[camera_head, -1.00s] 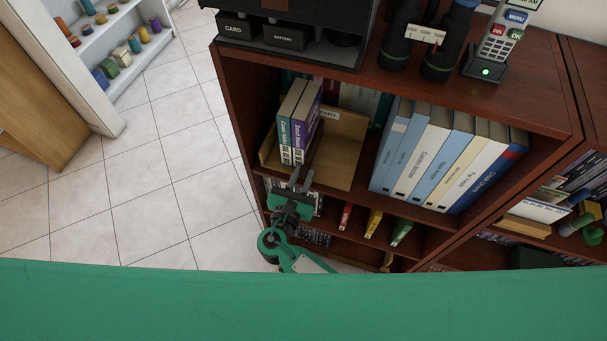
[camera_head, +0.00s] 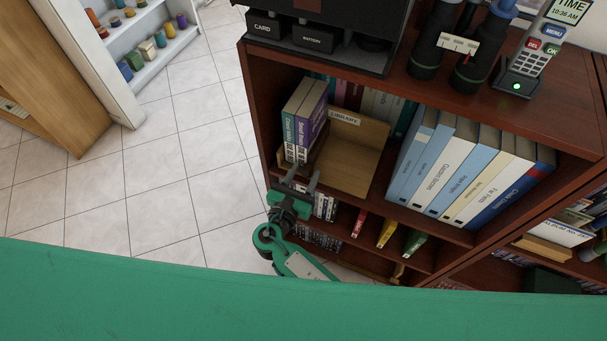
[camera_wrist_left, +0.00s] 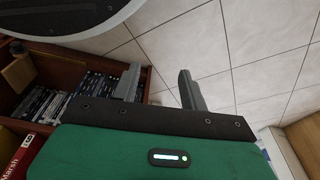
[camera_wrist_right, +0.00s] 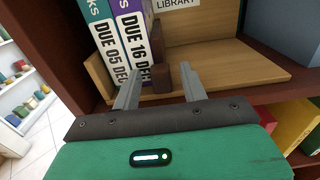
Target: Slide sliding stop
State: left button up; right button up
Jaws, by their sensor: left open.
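The sliding stop is a dark brown wooden block (camera_wrist_right: 160,78), standing beside the purple book (camera_wrist_right: 131,40) on a light wooden book rack (camera_wrist_right: 225,62) marked LIBRARY. In the head view, the stop (camera_head: 318,152) shows as a dark strip right of the two books. My right gripper (camera_head: 302,177) is at the rack's front edge. In the right wrist view, its fingers (camera_wrist_right: 160,84) are apart, with the stop showing between and beyond them; I cannot tell if they touch it. My left gripper (camera_wrist_left: 160,85) is open and empty, outside the head view.
Blue and white binders (camera_head: 460,170) stand right of the rack. A phone (camera_head: 530,55) and binoculars (camera_head: 455,50) stand on top. Tiled floor (camera_head: 160,180) left of the bookcase is clear.

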jog(key=shift+s, duration=0.1)
pick_arm(q)
jog(key=shift+w+d+r+b, duration=0.1)
jog(key=shift+w+r+b, duration=0.1)
jog(key=shift+r, duration=0.35)
jog(key=shift+w+d+r+b, duration=0.1)
jog(key=shift+w+r+b, duration=0.1)
jog(key=shift+r, duration=0.35)
pick_arm(e)
jog(key=v, duration=1.3)
jog(key=shift+s, duration=0.3)
pick_arm(q)
jog(key=shift+s, duration=0.1)
pick_arm(e)
jog(key=shift+a, duration=0.15)
